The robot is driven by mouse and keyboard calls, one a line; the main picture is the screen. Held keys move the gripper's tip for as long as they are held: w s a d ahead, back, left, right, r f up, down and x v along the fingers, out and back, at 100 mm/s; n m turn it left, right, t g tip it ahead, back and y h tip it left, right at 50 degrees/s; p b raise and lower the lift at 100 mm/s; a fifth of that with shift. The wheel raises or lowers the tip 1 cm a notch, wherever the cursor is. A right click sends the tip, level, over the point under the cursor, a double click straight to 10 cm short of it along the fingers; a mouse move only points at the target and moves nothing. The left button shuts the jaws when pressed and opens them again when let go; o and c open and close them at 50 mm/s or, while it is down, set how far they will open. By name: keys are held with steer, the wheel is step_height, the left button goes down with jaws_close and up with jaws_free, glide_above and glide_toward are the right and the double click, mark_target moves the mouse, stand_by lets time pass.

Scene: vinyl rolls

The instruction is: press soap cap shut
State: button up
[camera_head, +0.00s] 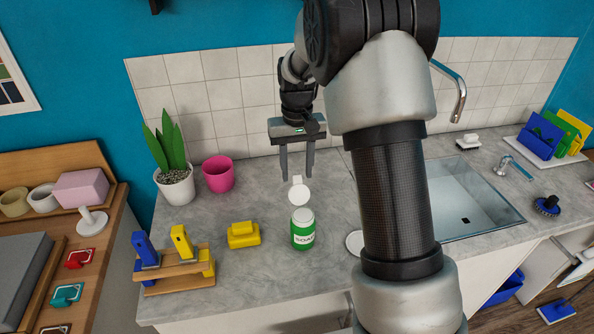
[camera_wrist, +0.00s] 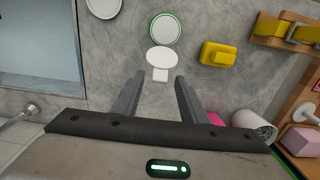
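The green soap bottle (camera_head: 303,233) with a "SOAP" label stands upright on the grey counter. Its white cap (camera_head: 295,196) is flipped open on the side toward my gripper. In the wrist view the bottle's round white top (camera_wrist: 166,30) has a green rim, and the oval cap (camera_wrist: 162,59) sticks out from it toward my fingers. My gripper (camera_head: 297,178) is open and empty, pointing down behind the bottle. In the wrist view its fingertips (camera_wrist: 159,78) lie either side of the cap's lower end; whether they touch it I cannot tell.
A yellow block (camera_head: 243,235) and a wooden rack (camera_head: 176,275) with blue and yellow items stand left of the bottle. A pink pot (camera_head: 219,174) and a potted plant (camera_head: 174,181) are behind left. A white disc (camera_head: 355,243) and the sink (camera_head: 470,199) lie right.

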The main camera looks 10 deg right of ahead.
steer(key=shift+f, duration=0.45)
steer(key=shift+c, duration=0.4)
jaws_close()
steer(key=shift+s+b, duration=0.1)
steer(key=shift+b, duration=0.3)
